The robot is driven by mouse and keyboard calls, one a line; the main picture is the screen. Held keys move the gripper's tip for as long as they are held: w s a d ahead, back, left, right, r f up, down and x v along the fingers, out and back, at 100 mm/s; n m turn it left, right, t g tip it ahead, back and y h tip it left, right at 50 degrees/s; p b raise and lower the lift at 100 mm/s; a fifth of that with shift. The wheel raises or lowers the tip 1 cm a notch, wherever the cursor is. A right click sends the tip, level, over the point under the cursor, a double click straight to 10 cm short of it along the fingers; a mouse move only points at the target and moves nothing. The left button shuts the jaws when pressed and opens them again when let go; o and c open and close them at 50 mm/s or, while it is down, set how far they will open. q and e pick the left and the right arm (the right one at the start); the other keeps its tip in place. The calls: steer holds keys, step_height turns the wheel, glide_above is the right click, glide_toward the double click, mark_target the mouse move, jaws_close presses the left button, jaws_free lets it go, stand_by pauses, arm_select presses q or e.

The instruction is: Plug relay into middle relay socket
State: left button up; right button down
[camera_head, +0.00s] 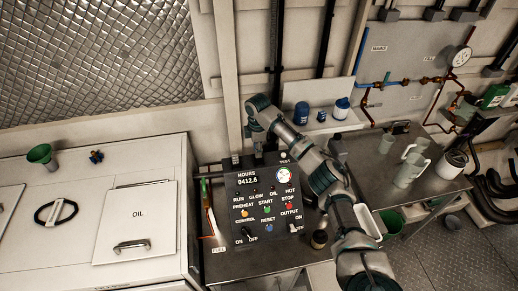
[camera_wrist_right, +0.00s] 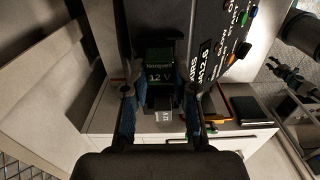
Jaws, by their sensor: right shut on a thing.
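My right gripper (camera_wrist_right: 161,93) has its fingers closed on either side of the relay (camera_wrist_right: 161,76), a dark block with a green face lettered 12 V. A small pale 12 V label shows between the fingers, nearer the palm. In the head view my right arm reaches up from the lower right and bends over behind the control panel (camera_head: 262,222). The gripper end is at the panel's upper back edge and mostly hidden. I cannot make out the middle relay socket or tell whether the relay touches it. My left gripper is not in view.
The panel's face, with buttons and switches, also shows in the wrist view (camera_wrist_right: 228,35), close right of the gripper. A white cabinet (camera_head: 100,150) stands at left. Blue containers (camera_head: 301,113) stand on a shelf behind. Jugs (camera_head: 411,168) stand on the right bench.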

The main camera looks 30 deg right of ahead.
steer(key=shift+a, duration=0.4)
steer(key=shift+d, duration=0.2)
stand_by(0.9)
steer(key=shift+f, duration=0.9)
steer(key=c, duration=0.8)
jaws_free()
steer(key=shift+c, duration=0.2)
step_height(320, 180, up, 12)
steer(key=shift+f, duration=0.1)
